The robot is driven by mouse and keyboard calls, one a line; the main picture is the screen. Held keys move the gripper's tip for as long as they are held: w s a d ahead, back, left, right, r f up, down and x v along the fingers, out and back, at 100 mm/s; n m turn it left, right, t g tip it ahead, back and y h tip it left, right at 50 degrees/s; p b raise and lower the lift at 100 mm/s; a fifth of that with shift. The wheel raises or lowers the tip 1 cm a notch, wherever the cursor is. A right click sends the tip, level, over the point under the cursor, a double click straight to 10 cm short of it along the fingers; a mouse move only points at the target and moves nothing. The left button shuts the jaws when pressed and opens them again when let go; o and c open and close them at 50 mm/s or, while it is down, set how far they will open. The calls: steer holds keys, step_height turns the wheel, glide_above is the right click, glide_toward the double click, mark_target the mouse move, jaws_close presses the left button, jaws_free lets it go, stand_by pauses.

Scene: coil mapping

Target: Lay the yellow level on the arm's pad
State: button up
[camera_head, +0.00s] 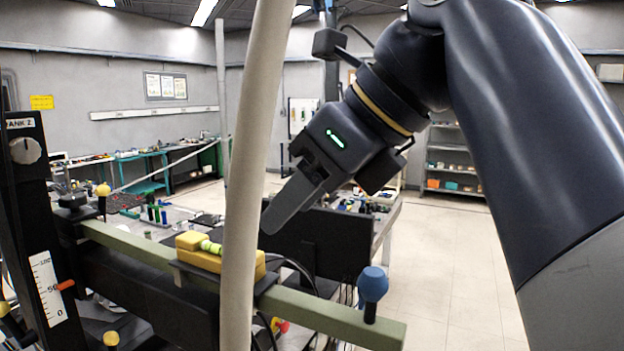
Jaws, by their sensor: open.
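The yellow level (196,256), a block with a green vial on top, lies along the olive-green arm (330,315), partly hidden behind a pale pole. A dark plate, seemingly the pad (266,283), shows under it at the arm's middle, and the level appears to rest flat on it. Whether it touches all along cannot be told. My gripper (272,222) is open, angled down to the left, above and to the right of the level. Its fingers overlap edge-on, and it is apart from the level with nothing seen between the fingers.
The pale upright pole (252,150) stands in front of the level. A blue knob (372,285) rises near the arm's right end, and a yellow knob (103,190) near its left. A dark post with a scale (47,285) stands at left. Clear floor lies at right.

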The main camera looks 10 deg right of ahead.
steer(key=shift+v, duration=1.25)
